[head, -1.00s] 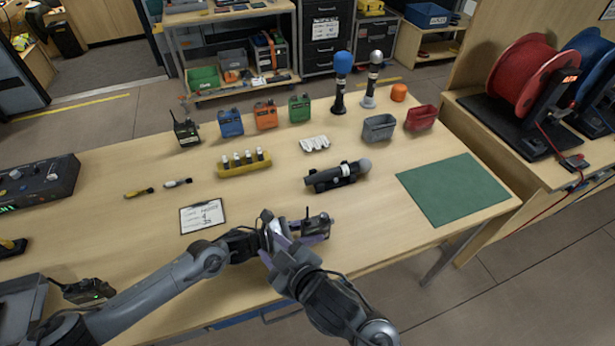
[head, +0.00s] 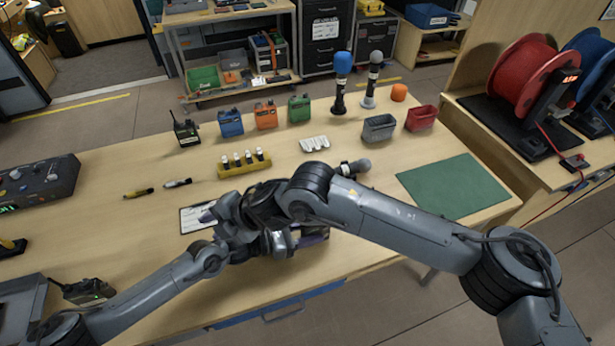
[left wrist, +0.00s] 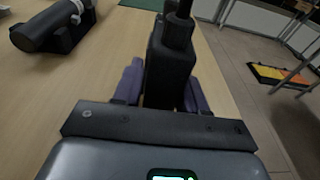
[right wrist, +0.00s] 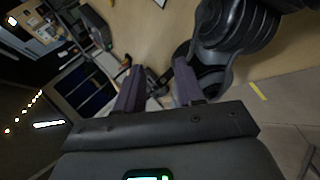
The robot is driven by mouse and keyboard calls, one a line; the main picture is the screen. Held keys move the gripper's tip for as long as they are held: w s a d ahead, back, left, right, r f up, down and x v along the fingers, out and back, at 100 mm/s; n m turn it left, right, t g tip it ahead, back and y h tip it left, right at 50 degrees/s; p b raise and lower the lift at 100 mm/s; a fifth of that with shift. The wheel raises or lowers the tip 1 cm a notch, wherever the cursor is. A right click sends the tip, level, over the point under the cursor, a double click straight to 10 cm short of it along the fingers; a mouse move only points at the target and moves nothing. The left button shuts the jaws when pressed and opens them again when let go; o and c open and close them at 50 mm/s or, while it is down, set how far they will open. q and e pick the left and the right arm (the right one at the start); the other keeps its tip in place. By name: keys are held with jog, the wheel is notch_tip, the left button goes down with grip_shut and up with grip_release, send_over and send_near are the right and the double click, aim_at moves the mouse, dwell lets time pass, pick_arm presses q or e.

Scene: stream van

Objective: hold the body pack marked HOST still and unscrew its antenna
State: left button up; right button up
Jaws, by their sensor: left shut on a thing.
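A black body pack (left wrist: 170,70) with an upright black antenna (left wrist: 181,28) is between the purple fingers of my left gripper (left wrist: 160,88). This gripper is shut on it. No HOST marking is readable on it. In the head view my left gripper (head: 308,237) is low over the front of the table, and my right arm hides most of it and the pack. My right gripper (head: 207,216) is left of it, over the white card. In the right wrist view, the right gripper (right wrist: 158,90) has its fingers apart with nothing between them.
A clipboard card (head: 190,218) is partly covered by my right gripper. A yellow battery holder (head: 245,168) and a black handheld microphone (head: 357,167) lie behind my arms. Another pack (head: 88,292) sits front left. A green mat (head: 455,187) is clear at right.

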jog(key=w+d+r+m+h, duration=0.1)
jog(key=w+d+r+h, duration=0.1)
jog(key=w+d+r, duration=0.3)
jog(key=w+d+r+h, duration=0.2)
jog(key=d+r+h, duration=0.15)
jog(key=d, duration=0.45)
jog(key=w+d+r+m+h, duration=0.1)
jog(key=w+d+r+h, duration=0.1)
jog(key=w+d+r, duration=0.3)
jog(key=s+f, duration=0.1)
jog(key=f, duration=0.1)
jog(key=s+f+m+g+h, duration=0.1)
jog(key=s+f, duration=0.1)
jog(key=s+d+f+g+h, duration=0.1)
jog(key=s+f, duration=0.1)
jog(key=shift+s+d+m, duration=0.1)
jog(key=shift+s+m, duration=0.1)
jog(key=shift+m, duration=0.2)
notch_tip(320, 180, down, 11)
jog(key=shift+f, duration=0.15)
jog(key=c, duration=0.7)
grip_shut()
